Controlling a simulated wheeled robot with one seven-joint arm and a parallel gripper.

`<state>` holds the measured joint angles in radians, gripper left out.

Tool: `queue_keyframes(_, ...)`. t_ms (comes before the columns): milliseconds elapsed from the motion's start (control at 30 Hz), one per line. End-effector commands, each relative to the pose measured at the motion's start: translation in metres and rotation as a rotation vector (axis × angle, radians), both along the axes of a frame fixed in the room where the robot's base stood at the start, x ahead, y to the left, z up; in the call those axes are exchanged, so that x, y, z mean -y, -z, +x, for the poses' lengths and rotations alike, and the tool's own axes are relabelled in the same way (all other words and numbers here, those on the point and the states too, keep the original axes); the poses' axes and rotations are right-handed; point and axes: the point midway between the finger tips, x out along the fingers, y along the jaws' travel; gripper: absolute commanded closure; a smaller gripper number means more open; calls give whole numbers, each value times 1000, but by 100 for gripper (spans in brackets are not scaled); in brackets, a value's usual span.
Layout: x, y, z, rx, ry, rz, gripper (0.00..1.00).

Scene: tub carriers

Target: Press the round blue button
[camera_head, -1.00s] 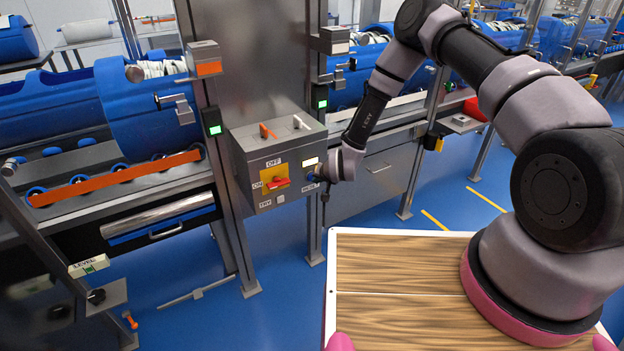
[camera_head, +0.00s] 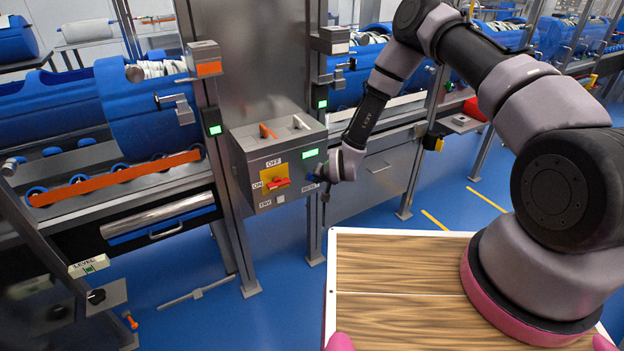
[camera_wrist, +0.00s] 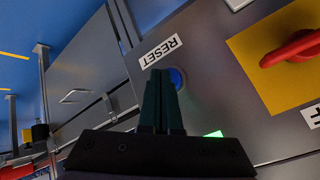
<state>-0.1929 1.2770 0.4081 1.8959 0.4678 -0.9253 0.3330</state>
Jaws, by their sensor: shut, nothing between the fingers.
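The round blue button (camera_wrist: 178,79) is on the face of a grey metal control box (camera_head: 240,170), beside a RESET label (camera_wrist: 160,51). In the wrist view the dark fingers of my gripper (camera_wrist: 161,73) are shut and empty. They overlap the left part of the button, and its right edge shows past them. I cannot tell whether the fingertips touch it. In the head view my gripper (camera_head: 318,187) is at the right side of the box's front, and the button is mostly hidden there. A display on the box (camera_head: 310,153) is lit green.
A red rotary switch (camera_head: 279,183) on a yellow plate sits left of the button. A steel post (camera_head: 314,225) stands just below my gripper. Blue floor (camera_head: 250,315) lies open in front.

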Motion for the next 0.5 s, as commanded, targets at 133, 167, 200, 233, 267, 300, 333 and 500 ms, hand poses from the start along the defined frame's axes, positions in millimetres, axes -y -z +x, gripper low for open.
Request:
queue_keyframes(133,1,0,-1,-1,0,0,100)
queue_keyframes(167,1,0,-1,-1,0,0,100)
queue_keyframes(200,1,0,-1,-1,0,0,100)
queue_keyframes(233,1,0,-1,-1,0,0,100)
queue_keyframes(267,1,0,-2,-1,0,-1,100)
queue_keyframes(300,2,0,-3,-1,0,-1,100)
queue_keyframes(333,3,0,-4,-2,0,0,100)
queue_keyframes(500,12,0,-17,-2,0,-2,100)
